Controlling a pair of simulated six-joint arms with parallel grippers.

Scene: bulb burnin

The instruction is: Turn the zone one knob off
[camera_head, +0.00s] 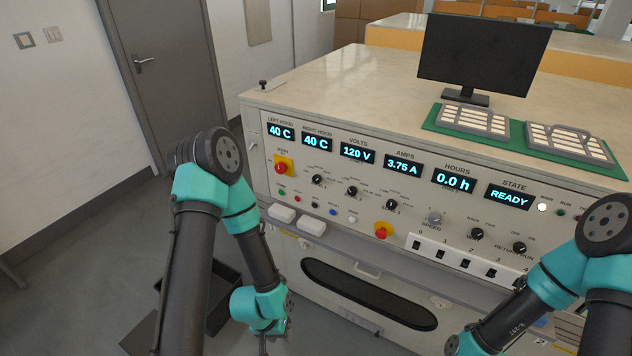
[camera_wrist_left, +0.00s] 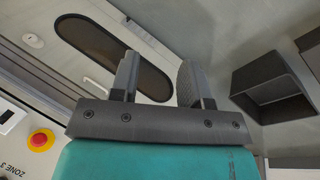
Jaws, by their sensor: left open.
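A row of black selector knobs sits on the sloped white panel (camera_head: 330,218): a left one (camera_head: 317,179), a middle one (camera_head: 352,191) and a right one (camera_head: 391,204). Their labels are too small to read, so I cannot tell for sure which is zone one or how it is set. My left gripper (camera_wrist_left: 158,80) is open and empty, with its two dark fingers apart. In the head view it hangs low in front of the cabinet, below the knobs and apart from them, mostly out of sight. My right gripper is out of view; only its arm shows.
A red main switch (camera_head: 283,165) is left of the knobs. A red emergency button (camera_head: 382,231) is below them; a red button (camera_wrist_left: 41,139) also shows in the left wrist view. A dark open bin (camera_wrist_left: 270,80) stands on the floor. A monitor (camera_head: 482,52) and bulb trays (camera_head: 474,121) are on top.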

